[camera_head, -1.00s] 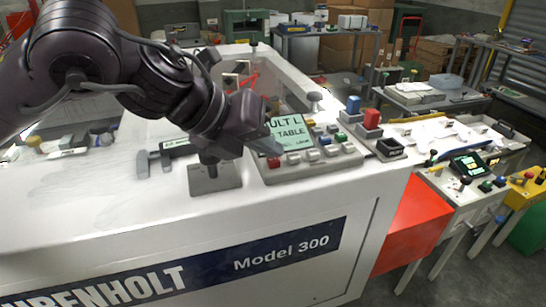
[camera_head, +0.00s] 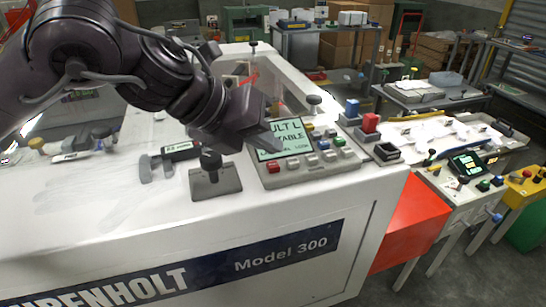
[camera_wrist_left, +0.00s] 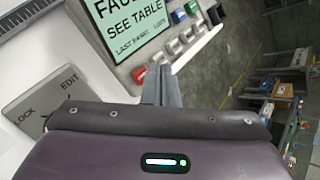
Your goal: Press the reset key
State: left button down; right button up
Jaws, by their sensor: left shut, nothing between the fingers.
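The control panel (camera_head: 310,173) on the white machine has a green display (camera_head: 292,139) and rows of small keys. A red key (camera_head: 273,167) sits at its front left, with several grey and white keys beside it and a green key (camera_head: 340,141). No key label is readable, so I cannot tell which is reset. My left gripper (camera_head: 268,143) is shut and empty, over the left part of the display and hiding some of its text. In the left wrist view its fingers (camera_wrist_left: 161,85) appear beside the red key (camera_wrist_left: 138,74); contact cannot be told. My right gripper is not in view.
A black-knobbed switch (camera_head: 212,165) on a grey plate marked LOCK and EDIT stands left of the panel. A caliper (camera_head: 165,157) lies farther left. The machine's front top is clear.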

pick_arm(q)
notch_tip(320, 180, up, 4)
jog(key=shift+f+p, duration=0.25)
jog(key=shift+p, duration=0.75)
jog(key=shift+f, duration=0.1)
